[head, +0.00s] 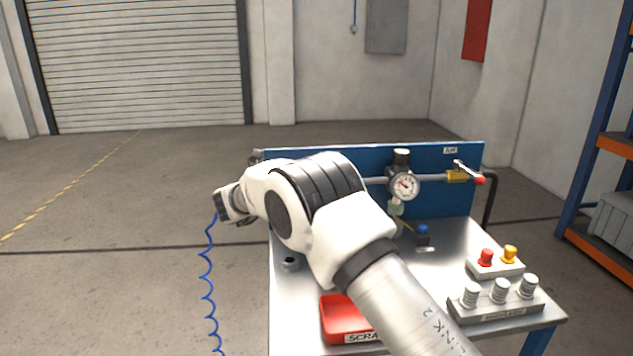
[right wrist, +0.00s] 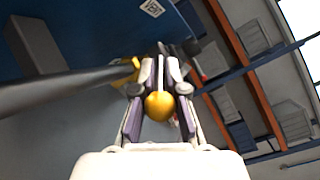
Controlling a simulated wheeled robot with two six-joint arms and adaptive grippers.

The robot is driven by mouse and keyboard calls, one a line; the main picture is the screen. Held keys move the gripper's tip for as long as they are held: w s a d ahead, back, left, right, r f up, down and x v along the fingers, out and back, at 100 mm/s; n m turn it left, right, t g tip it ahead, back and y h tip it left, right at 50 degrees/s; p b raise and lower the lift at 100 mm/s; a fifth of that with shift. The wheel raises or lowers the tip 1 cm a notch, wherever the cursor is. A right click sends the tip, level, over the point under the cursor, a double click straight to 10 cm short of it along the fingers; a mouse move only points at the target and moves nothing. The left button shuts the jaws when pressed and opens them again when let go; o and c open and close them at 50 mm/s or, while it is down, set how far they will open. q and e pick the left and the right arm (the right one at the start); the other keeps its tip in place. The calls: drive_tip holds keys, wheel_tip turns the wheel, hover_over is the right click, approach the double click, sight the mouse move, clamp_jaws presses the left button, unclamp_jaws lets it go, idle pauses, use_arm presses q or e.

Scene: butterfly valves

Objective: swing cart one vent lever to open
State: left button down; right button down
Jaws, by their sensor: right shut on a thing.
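Cart one's vent valve is hidden behind my right arm in the head view. In the right wrist view its yellow body (right wrist: 125,76) sits at the end of a grey pipe (right wrist: 62,88), below a VENT label (right wrist: 152,8). The vent lever's yellow ball knob (right wrist: 159,106) lies between the fingers of my right gripper (right wrist: 161,68), which is shut on the lever. How far the lever is turned cannot be told. My left gripper is in neither view.
The cart's blue back panel (head: 440,205) carries a gauge (head: 404,186) and an AIR valve with a red-tipped lever (head: 469,173). A red tray (head: 342,318), a button box (head: 497,266) and a block with silver knobs (head: 497,305) stand on the cart. A shelf rack (head: 612,145) stands right.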

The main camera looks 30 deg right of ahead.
drive_tip(key=shift+w+a+f+m+g, duration=0.1)
drive_tip(key=shift+w+m+g, duration=0.15)
drive_tip(key=shift+m+g, duration=0.4)
drive_tip(key=shift+w+f+m+g, duration=0.1)
drive_tip(key=shift+w+m+g, duration=0.2)
drive_tip(key=shift+g, duration=0.65)
drive_tip(key=c, duration=1.2)
unclamp_jaws()
drive_tip(key=shift+r, duration=0.1)
drive_tip(key=shift+a+r, duration=0.1)
drive_tip(key=a, duration=0.8)
drive_tip(key=shift+w, duration=0.1)
